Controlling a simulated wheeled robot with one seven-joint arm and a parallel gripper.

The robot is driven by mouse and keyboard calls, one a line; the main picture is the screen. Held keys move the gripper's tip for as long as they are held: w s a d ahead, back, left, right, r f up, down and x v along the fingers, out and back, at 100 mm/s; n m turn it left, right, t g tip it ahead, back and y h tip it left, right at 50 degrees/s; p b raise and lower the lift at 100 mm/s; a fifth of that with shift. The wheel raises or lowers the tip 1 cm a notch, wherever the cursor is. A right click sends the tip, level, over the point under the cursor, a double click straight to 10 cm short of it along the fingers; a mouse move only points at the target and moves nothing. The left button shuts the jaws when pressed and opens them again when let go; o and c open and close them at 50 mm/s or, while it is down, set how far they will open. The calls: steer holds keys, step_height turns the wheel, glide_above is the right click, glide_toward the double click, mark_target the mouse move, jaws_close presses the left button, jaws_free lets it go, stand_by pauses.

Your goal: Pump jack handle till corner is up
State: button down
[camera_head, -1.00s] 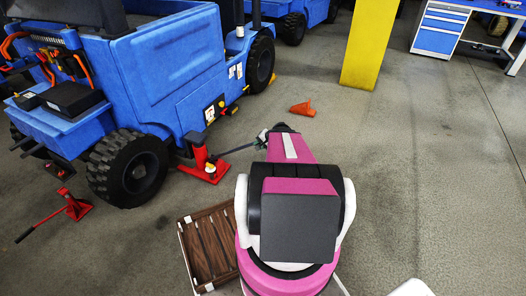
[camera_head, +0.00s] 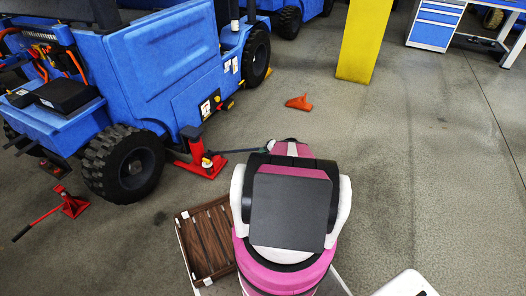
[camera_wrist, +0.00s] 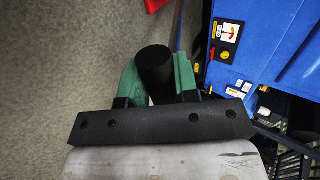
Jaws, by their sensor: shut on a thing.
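A red jack (camera_head: 201,158) stands on the floor beside the blue truck (camera_head: 160,70), by the truck's side behind the big black wheel. Its thin handle (camera_head: 236,150) reaches out to the right, close to level. My gripper (camera_wrist: 157,72) has green fingers closed around the handle's black end grip (camera_wrist: 154,60) in the wrist view. In the head view my pink arm hides most of the gripper. Whether the truck's wheel (camera_head: 125,167) touches the floor is not clear.
A second red jack (camera_head: 72,204) with a long handle lies out to the left. A wooden crate (camera_head: 208,243) sits left of my arm. An orange wedge (camera_head: 299,102) and a yellow pillar (camera_head: 364,42) stand beyond. The floor to the right is open.

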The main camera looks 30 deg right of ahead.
steer(key=w+a+r+g+h, duration=0.1)
steer(key=w+a+r, duration=0.2)
steer(key=w+r, duration=0.1)
steer(key=w+a+r+g+h, duration=0.1)
steer(key=w+a+r+g, duration=0.1)
steer(key=r, duration=0.5)
steer(key=w+a+r+g+h, duration=0.1)
steer(key=w+a+r, duration=0.3)
steer(key=w+r, duration=0.1)
steer(key=shift+w+r+g, duration=0.3)
steer(key=shift+w+r, duration=0.05)
steer(key=shift+r, duration=0.2)
steer(key=shift+s+f, duration=0.1)
steer(key=s+d+f+t+y, duration=0.1)
steer(key=s+d+f+t, duration=0.1)
steer(key=s+d+f, duration=0.3)
step_height(320, 180, down, 3)
steer(key=shift+s+r, duration=0.2)
steer(key=shift+s, duration=0.7)
steer(key=shift+d, duration=0.15)
